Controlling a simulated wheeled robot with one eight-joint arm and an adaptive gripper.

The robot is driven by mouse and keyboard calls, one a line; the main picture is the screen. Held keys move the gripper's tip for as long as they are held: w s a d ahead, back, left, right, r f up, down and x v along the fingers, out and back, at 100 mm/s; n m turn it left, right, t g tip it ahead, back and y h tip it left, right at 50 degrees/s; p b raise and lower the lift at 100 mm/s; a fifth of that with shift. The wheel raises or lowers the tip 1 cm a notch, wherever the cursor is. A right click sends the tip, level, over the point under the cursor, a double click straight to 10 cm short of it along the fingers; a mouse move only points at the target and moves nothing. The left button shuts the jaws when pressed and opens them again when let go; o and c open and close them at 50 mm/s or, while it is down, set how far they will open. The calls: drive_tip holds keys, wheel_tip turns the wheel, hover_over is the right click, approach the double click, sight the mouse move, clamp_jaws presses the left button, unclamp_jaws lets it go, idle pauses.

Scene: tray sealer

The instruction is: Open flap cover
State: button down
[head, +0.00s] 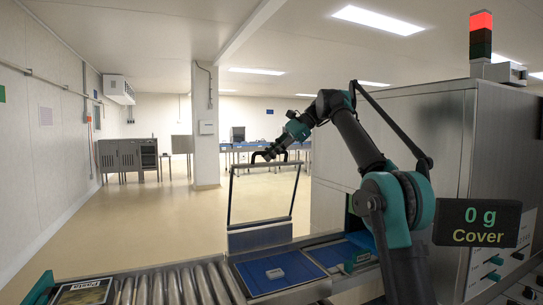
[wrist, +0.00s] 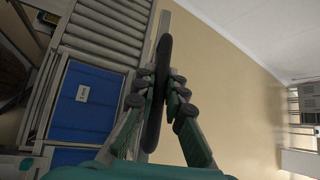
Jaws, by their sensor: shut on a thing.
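The flap cover (head: 265,165) is a dark-edged frame with a see-through panel, standing raised and nearly upright behind the conveyor in the head view. A dark curved handle is at its top edge. My gripper (head: 268,156) is at this handle. In the wrist view my gripper (wrist: 160,85) has its fingers shut on the black handle (wrist: 157,110), one on each side. The wrist view shows the pale block (wrist: 82,93) too.
A roller conveyor (head: 175,285) runs to the left, with a dark packaged tray (head: 82,292) at its end. The steel machine housing (head: 430,115) stands at right, with a display (head: 478,222) reading "0 g Cover" and a red-lit lamp (head: 481,22). Open floor lies behind.

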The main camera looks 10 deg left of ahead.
drive_tip(key=c, duration=1.6)
unclamp_jaws()
drive_tip(key=shift+d, duration=0.1)
drive_tip(key=shift+w+d+r, duration=0.15)
drive_tip(key=shift+d+r, duration=0.25)
drive_tip(key=w+d, duration=0.1)
drive_tip(key=d, duration=0.3)
drive_tip(key=w+d, duration=0.1)
drive_tip(key=d, duration=0.3)
drive_tip(key=w+d+r, duration=0.1)
drive_tip(key=d, duration=0.4)
drive_tip(key=shift+s, duration=0.1)
